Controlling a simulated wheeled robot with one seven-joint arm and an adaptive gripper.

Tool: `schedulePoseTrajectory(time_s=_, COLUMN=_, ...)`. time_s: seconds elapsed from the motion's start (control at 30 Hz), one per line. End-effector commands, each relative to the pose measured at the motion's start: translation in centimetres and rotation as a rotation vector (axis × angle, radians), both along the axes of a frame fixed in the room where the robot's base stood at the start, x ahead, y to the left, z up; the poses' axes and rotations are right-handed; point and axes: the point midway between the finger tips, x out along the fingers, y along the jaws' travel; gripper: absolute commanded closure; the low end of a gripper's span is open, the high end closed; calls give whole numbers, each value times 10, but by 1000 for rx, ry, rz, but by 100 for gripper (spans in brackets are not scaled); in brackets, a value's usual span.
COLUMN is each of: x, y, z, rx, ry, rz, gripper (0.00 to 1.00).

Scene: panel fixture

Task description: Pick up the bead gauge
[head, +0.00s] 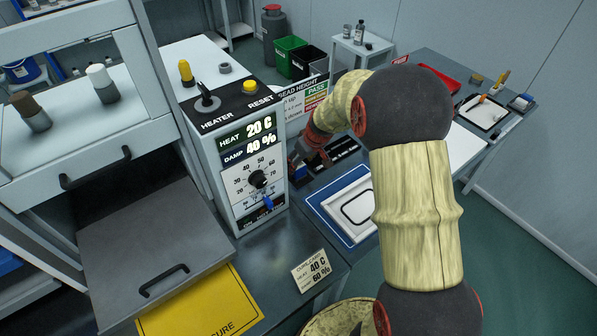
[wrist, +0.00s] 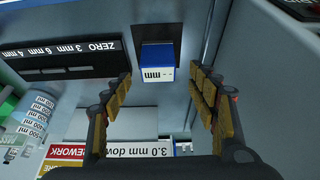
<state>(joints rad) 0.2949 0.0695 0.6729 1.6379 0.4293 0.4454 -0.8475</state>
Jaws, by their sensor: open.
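In the wrist view, a small blue and white block with an upside-down "mm" label (wrist: 156,62) appears to be the bead gauge. It sits against a dark square patch on a pale surface. My gripper (wrist: 160,78) is open, with one finger on each side of the block in the picture. Gaps show between the fingers and the block, and I cannot tell whether the fingertips reach its depth. In the head view my arm reaches toward the bench beside the heater box, and the gauge cannot be made out there.
The heater control box (head: 235,150) stands close left of my gripper. A black slotted block marked "ZERO 3 mm 6 mm 4 mm" (wrist: 65,62) lies beside the gauge. A measuring cylinder (wrist: 38,118) and signs are near. A white framed tray (head: 350,208) lies on the bench.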

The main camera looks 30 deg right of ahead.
Motion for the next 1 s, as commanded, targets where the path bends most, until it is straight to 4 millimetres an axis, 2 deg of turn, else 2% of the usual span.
schedulePoseTrajectory(time_s=0.2, x=10, y=-1, z=-32, rx=0, ry=3, rz=0, gripper=41)
schedulePoseTrajectory(time_s=0.3, x=15, y=0, z=-42, rx=1, ry=2, rz=-1, gripper=41)
schedulePoseTrajectory(time_s=0.57, x=16, y=0, z=-42, rx=0, ry=0, rz=-1, gripper=42)
schedulePoseTrajectory(time_s=1.0, x=16, y=0, z=-42, rx=0, ry=1, rz=0, gripper=66)
